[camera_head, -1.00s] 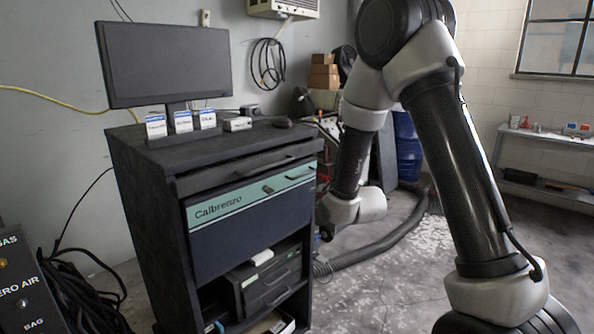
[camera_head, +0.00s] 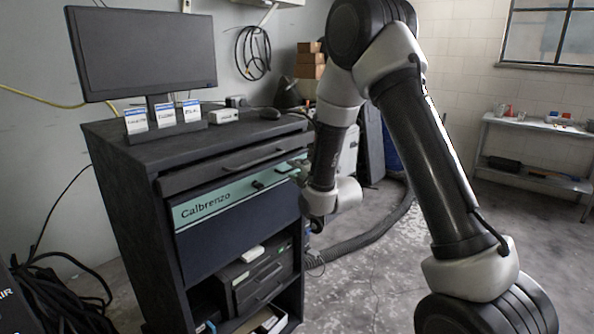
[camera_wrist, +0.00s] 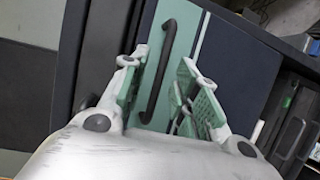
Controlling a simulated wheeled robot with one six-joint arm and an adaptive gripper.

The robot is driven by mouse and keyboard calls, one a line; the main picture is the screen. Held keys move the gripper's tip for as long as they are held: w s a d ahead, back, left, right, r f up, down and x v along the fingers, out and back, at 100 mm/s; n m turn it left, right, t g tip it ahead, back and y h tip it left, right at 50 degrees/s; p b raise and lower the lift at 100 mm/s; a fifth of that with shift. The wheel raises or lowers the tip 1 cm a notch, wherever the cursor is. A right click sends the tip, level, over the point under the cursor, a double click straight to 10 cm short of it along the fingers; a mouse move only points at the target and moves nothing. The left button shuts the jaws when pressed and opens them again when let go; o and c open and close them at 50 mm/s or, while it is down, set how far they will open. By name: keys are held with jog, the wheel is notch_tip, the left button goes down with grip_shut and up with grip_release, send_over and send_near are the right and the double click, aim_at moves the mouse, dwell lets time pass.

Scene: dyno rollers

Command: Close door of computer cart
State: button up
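The dark computer cart (camera_head: 130,215) stands at left. Its dark blue front panel, the door (camera_head: 235,232), has a teal strip (camera_head: 205,206) marked Calbrenzo along its top. I cannot tell from here whether it sits flush. A black bar handle (camera_wrist: 163,70) lies over the teal strip in the wrist view; part of it shows in the head view (camera_head: 258,184). My gripper (camera_wrist: 160,66) is open, with one finger on each side of the handle and visible gaps to it. In the head view my wrist is at the door's right end and partly hides the gripper.
A drawer with a handle (camera_head: 254,158) is above the door, and an open shelf with a black device (camera_head: 258,280) is below it. A monitor (camera_head: 145,50) stands on top. A hose (camera_head: 365,235) lies on the floor behind my arm. A shelf table (camera_head: 530,150) is far right.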

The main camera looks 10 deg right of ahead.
jog(key=shift+w+a, duration=0.1)
jog(key=shift+w, duration=0.15)
jog(key=shift+c, duration=0.3)
grip_shut()
jog(key=shift+w+a+r, duration=0.2)
jog(key=shift+w+a, duration=0.2)
jog(key=shift+w, duration=0.15)
jog(key=shift+w+a+r, duration=0.15)
jog(key=shift+w+a, duration=0.25)
jog(key=shift+w, duration=0.15)
